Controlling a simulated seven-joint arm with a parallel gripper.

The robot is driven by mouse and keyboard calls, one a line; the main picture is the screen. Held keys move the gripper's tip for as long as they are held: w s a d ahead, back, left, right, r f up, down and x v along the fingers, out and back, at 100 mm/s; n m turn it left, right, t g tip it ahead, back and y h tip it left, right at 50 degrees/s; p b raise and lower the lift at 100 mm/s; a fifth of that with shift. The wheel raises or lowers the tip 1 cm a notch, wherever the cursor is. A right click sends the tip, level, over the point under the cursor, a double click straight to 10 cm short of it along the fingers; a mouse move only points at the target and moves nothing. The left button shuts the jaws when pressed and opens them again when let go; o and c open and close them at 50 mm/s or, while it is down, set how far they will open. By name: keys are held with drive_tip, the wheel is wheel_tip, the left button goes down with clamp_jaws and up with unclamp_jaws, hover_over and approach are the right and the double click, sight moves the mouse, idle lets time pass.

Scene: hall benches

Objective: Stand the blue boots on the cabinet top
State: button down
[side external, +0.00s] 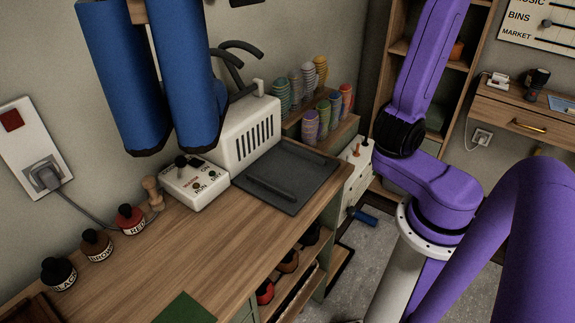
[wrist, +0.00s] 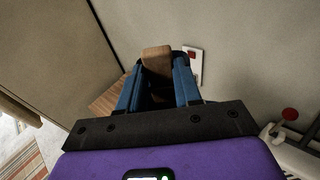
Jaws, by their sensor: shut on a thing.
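The blue boots (side external: 185,85) hang in the air at the upper left of the side view, two long blue shafts with dark lower ends. Their upper parts are cut off by the frame. Below and behind them is the wooden cabinet top (side external: 190,245), with clear air between. In the wrist view, blue sides (wrist: 128,92) flank a brown piece (wrist: 157,60). My gripper (wrist: 158,98) is shut on the boots; its fingertips are hard to make out, and it is outside the side view.
Bottles (side external: 130,219), a switch box (side external: 195,182), a white machine (side external: 245,130) and a dark tray (side external: 290,175) stand on the top. A green sheet (side external: 184,309) lies in front. A socket plate (side external: 35,145) is on the wall. The top's middle front is bare.

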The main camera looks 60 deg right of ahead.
wheel_tip(320, 180, up, 8)
drive_tip(key=w+d+f+m+t+h, duration=0.2)
drive_tip(key=w+d+m+t+h, duration=0.1)
drive_tip(key=w+d+m+h, duration=1.05)
drive_tip(key=s+d+r+m+g+h, duration=0.2)
drive_tip(key=s+d+m+g+h, duration=1.15)
drive_tip(key=s+g, duration=0.3)
wheel_tip(320, 180, down, 27)
drive_tip(key=n, duration=0.1)
drive_tip(key=shift+d+r+t, duration=0.2)
drive_tip(key=shift+d+t, duration=0.25)
